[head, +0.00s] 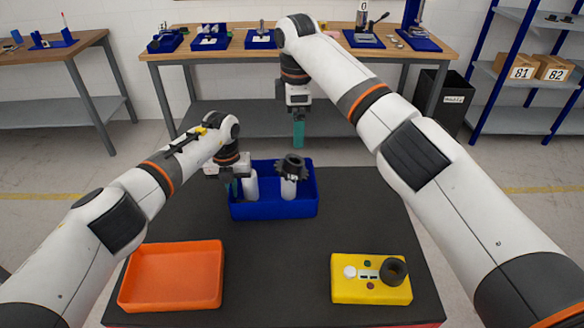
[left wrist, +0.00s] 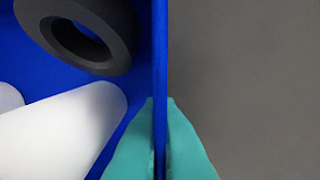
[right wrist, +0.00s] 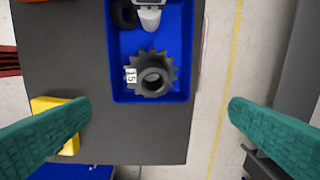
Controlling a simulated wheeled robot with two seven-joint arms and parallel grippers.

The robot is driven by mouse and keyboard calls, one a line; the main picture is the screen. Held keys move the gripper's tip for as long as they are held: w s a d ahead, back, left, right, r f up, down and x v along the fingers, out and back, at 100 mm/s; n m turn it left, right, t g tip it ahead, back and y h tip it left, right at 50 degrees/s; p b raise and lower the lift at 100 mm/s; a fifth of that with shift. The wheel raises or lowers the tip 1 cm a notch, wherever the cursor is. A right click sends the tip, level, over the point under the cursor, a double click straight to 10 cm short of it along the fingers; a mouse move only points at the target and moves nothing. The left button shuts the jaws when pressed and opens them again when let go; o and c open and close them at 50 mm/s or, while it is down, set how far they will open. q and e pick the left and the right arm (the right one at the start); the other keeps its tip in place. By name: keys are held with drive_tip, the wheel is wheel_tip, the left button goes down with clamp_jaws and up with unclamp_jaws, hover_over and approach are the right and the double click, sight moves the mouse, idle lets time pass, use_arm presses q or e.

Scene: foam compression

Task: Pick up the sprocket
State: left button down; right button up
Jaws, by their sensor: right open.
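The dark toothed sprocket (head: 291,167) sits tilted at the top of a white cylinder (head: 288,189) in the blue bin (head: 272,209). In the right wrist view the sprocket (right wrist: 151,75) shows a hollow hub and a small white label reading 15. My right gripper (head: 299,132) is open and empty, above and apart from the sprocket; its teal fingers (right wrist: 158,112) are wide apart. My left gripper (head: 232,188) is at the bin's left wall. In the left wrist view its fingers (left wrist: 160,140) close on both sides of the blue wall (left wrist: 160,60).
A second white cylinder (head: 250,184) and a dark ring (left wrist: 85,35) are in the bin.

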sight(293, 166)
drive_tip(key=shift+g, duration=0.3)
drive_tip(key=f, duration=0.6)
drive_tip(key=shift+s+a+f, duration=0.2)
drive_tip(key=shift+s+a, duration=0.15)
drive_tip(key=shift+s, duration=0.05)
drive_tip(key=shift+w+a+f, duration=0.1)
drive_tip(key=shift+f, duration=1.3)
drive_tip(key=shift+a+f, duration=0.1)
drive_tip(key=shift+f, duration=1.3)
